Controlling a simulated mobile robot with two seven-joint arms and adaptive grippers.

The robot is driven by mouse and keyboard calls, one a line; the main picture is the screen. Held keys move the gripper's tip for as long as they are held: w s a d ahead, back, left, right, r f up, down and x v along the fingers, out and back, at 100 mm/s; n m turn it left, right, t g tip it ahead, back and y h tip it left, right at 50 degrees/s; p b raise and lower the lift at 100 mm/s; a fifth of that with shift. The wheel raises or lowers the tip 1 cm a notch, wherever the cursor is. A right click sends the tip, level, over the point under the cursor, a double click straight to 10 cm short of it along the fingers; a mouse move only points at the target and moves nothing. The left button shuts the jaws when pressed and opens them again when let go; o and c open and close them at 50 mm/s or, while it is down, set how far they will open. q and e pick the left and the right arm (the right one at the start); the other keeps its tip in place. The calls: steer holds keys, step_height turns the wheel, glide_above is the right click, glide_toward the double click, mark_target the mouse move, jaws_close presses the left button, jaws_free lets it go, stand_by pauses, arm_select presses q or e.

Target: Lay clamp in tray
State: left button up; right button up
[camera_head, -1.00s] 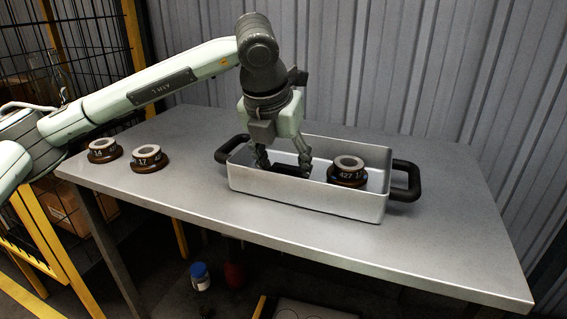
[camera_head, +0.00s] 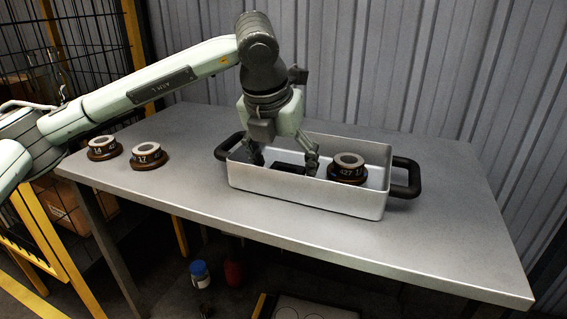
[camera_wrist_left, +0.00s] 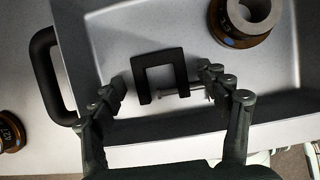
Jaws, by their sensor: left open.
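The clamp is a black C-shaped piece (camera_wrist_left: 158,57) with a thin light screw or bar at its open end. It lies flat on the floor of the metal tray (camera_head: 300,196), left of the middle in the head view, where it shows as a dark shape (camera_head: 289,168). My left gripper (camera_head: 283,163) reaches down into the tray over the clamp. Its fingers are spread wide. In the left wrist view the fingers (camera_wrist_left: 160,86) stand on either side of the clamp, with gaps between. My right gripper is not in view.
A ring-shaped mould (camera_head: 348,170) sits in the tray's right part, close to the gripper's right finger. Two similar moulds (camera_head: 103,149) (camera_head: 148,158) stand on the table at left. The tray has black end handles (camera_head: 405,178). The table's right side is clear.

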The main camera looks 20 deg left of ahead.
arm_select(q)
steer(key=shift+v, duration=0.9)
steer(key=v, duration=1)
steer(key=shift+r+b, duration=0.2)
steer(key=shift+b, duration=0.2)
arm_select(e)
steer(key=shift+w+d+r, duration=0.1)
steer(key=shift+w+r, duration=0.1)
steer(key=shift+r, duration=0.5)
